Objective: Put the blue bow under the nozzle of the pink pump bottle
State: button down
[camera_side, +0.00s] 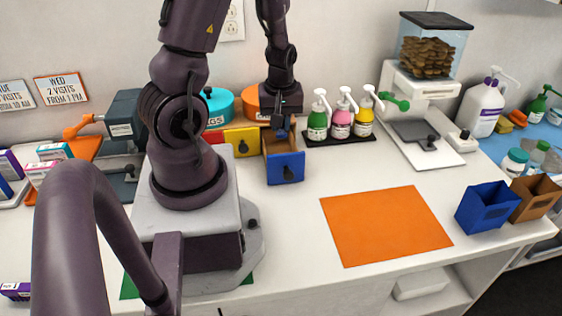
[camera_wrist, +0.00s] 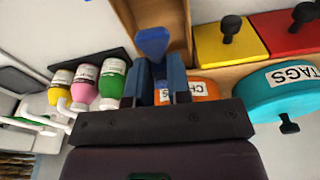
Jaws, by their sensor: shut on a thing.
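My gripper (camera_side: 281,118) points down over an open drawer with a blue front (camera_side: 285,172). In the wrist view my gripper (camera_wrist: 153,72) is shut on the blue bow (camera_wrist: 152,43), which sticks out past the fingertips. The drawer's wooden inside (camera_wrist: 137,12) shows behind the bow. In the side view the bow is small and mostly hidden by the fingers. The pink pump bottle (camera_side: 340,124) stands upright on a black strip, between the green and yellow ones, right of the drawer. Its white nozzle (camera_side: 347,93) is on top. The bottle also shows in the wrist view (camera_wrist: 83,86).
The green bottle (camera_side: 317,122) and yellow bottle (camera_side: 364,119) closely flank the pink one. A treat dispenser (camera_side: 421,120) stands to the right. Teal and orange round tins (camera_side: 217,108) sit behind the drawers.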

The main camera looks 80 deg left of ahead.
jog(key=shift+w+n, duration=0.15)
jog(key=shift+n, duration=0.25)
jog(key=shift+f, duration=4.8)
jog(key=shift+f, duration=0.1)
jog(key=shift+f, duration=0.1)
jog(key=c, duration=1.1)
grip_release()
